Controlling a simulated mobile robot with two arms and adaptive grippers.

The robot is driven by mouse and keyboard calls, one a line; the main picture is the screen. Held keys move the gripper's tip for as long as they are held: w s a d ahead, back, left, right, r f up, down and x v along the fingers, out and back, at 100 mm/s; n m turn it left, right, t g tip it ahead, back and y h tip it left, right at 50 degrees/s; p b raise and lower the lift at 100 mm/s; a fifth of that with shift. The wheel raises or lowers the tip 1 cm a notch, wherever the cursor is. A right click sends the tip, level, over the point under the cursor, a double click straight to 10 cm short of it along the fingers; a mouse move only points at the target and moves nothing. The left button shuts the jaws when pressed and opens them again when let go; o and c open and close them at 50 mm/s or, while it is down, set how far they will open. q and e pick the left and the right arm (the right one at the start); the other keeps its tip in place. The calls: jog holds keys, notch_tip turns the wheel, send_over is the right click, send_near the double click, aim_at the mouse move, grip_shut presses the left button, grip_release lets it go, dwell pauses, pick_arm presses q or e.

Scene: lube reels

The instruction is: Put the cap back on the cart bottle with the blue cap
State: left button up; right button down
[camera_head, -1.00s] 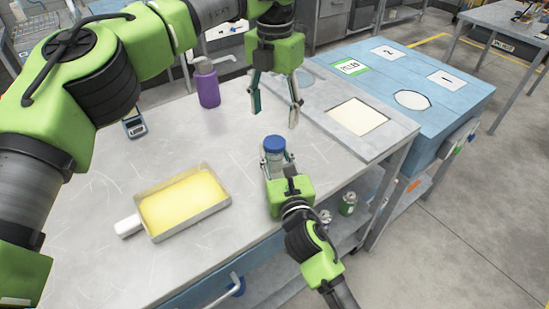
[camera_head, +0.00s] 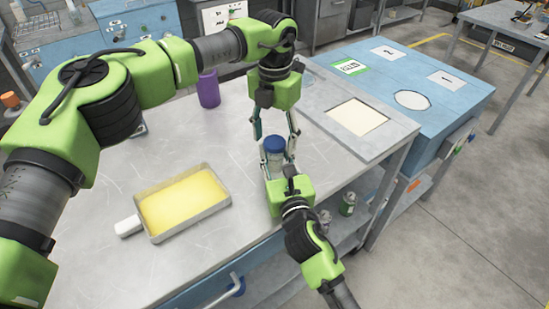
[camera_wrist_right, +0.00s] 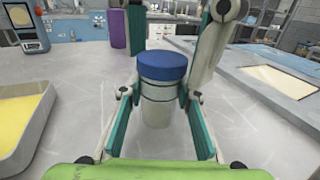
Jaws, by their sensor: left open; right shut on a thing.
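The bottle (camera_wrist_right: 157,107) is clear to whitish with a blue cap (camera_wrist_right: 162,66) on its top. It stands upright on the metal cart top, and the cap also shows in the head view (camera_head: 274,145). My right gripper (camera_head: 277,168) is shut on the bottle below the cap, with a finger on each side in the wrist view. My left gripper (camera_head: 275,142) points down from above, open, with its fingers apart on either side of the cap. I cannot tell whether either finger touches the cap.
A tray of yellow liquid (camera_head: 180,200) lies left on the cart (camera_head: 110,270). A purple bottle (camera_head: 208,88) stands behind. A grey panel (camera_head: 345,95) with a pale square lies right of the grippers, beside a blue numbered surface (camera_head: 445,100). Small cans (camera_head: 348,203) sit on the lower shelf.

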pick_arm(q)
jog(key=c, duration=1.3)
jog(key=shift+m, duration=0.7)
jog(key=o, duration=1.3)
notch_tip(320, 180, up, 12)
pick_arm(e)
jog(key=c, duration=1.4)
grip_release()
jog(key=shift+c, duration=0.2)
